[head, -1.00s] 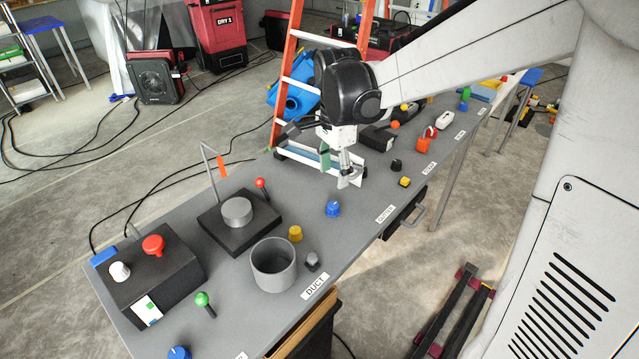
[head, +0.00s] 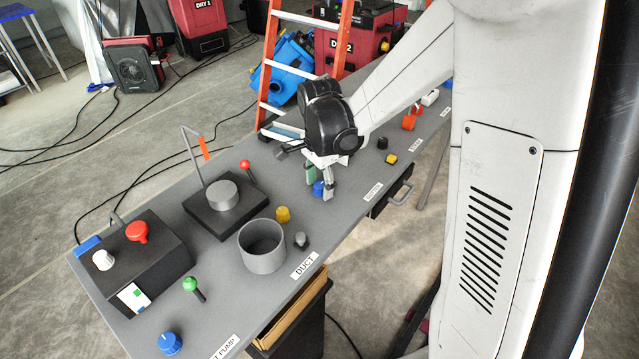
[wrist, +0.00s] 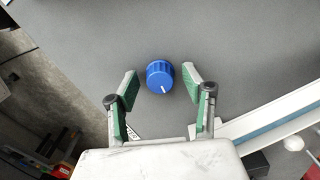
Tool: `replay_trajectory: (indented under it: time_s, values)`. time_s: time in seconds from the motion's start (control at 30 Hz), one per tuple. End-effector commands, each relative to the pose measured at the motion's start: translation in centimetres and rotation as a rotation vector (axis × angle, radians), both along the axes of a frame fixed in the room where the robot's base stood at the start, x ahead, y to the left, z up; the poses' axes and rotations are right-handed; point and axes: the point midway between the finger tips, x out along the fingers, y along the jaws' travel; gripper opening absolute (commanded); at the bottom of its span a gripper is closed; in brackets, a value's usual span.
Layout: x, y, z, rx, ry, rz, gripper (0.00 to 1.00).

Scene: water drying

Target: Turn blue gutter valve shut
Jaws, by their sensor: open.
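The blue gutter valve (head: 318,188) is a round ribbed knob on the grey bench, beside the GUTTER label. In the wrist view the knob (wrist: 160,76) shows whole, with a white pointer line slanting toward the lower right. My gripper (head: 320,190) is over the knob in the head view and partly hides it. In the wrist view my gripper (wrist: 160,82) is open, with green-padded fingertips on the left and right of the knob.
A yellow knob (head: 283,214), a grey knob (head: 301,239) and a grey cup (head: 262,248) stand to the left. A ladder (head: 303,50) leans behind the bench.

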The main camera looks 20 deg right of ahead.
Motion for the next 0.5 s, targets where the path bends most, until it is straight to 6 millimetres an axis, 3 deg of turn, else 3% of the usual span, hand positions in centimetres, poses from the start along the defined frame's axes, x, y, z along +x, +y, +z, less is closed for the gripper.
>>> replay_trajectory:
  time_s: [0.07,0.37,0.5]
  values:
    - [0.0,0.0,0.02,0.0,0.0,0.0,0.42]
    - [0.0,0.0,0.03,0.0,0.0,0.0,0.02]
    - [0.0,0.0,0.03,0.0,0.0,0.003,0.0]
